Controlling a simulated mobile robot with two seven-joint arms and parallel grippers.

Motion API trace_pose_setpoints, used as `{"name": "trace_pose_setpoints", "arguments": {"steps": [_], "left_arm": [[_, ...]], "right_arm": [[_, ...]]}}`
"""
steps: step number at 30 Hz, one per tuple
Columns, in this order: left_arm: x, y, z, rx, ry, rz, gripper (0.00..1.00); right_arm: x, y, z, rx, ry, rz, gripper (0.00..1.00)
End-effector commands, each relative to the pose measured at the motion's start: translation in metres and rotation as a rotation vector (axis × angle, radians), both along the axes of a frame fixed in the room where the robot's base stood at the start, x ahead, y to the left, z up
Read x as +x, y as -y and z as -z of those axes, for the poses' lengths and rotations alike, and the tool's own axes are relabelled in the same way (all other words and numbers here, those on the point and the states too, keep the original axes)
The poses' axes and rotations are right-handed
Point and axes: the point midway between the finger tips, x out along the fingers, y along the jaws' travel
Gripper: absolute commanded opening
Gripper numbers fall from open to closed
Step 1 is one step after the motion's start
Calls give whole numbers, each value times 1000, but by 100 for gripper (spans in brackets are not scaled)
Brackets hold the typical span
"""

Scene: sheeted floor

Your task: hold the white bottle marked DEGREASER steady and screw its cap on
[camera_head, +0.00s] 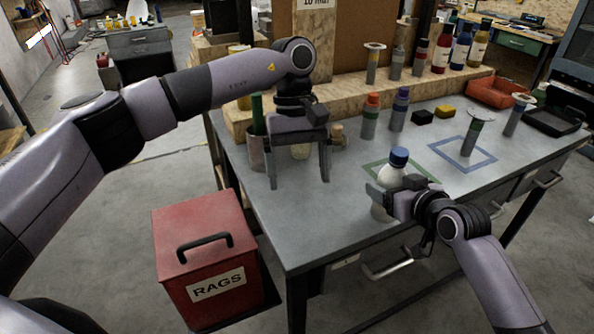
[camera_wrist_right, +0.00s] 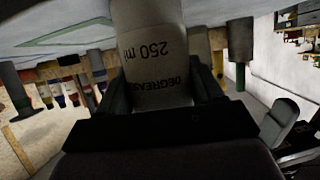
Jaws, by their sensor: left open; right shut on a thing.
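The white bottle (camera_head: 391,176) stands upright near the front edge of the grey workbench. A blue cap (camera_head: 399,157) sits on its top; I cannot tell how tight it is. My right gripper (camera_head: 385,198) is shut around the bottle's body. In the right wrist view the bottle (camera_wrist_right: 155,65) lies between the fingers, with its DEGREASER and 250 ml print upside down. My left gripper (camera_head: 299,182) is open and empty, fingers pointing down, over the left part of the bench and left of the bottle. The cap is not visible in the right wrist view.
A green square outline (camera_head: 378,165) lies behind the bottle, and a blue one (camera_head: 464,152) to the right holds a tube. Orange-capped (camera_head: 371,116) and purple-capped (camera_head: 399,110) bottles stand further back. A cup (camera_head: 256,150) is behind my left gripper. A red RAGS box (camera_head: 205,255) stands front left.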

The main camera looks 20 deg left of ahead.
Motion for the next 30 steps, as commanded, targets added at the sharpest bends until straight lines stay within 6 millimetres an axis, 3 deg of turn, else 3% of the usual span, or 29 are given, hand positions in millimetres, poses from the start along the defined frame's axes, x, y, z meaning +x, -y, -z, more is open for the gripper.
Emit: {"name": "trace_pose_setpoints", "arguments": {"steps": [12,13,15,30], "left_arm": [[-4,-2,3,-1,-1,28,90],[-4,-2,3,0,0,28,90],[-4,-2,3,0,0,28,90],[-4,-2,2,0,0,27,90]], "right_arm": [[0,0,1,0,-4,0,0],[0,0,1,0,-4,0,73],[0,0,1,-1,-3,-1,96],[-7,7,-3,-2,0,1,96]]}}
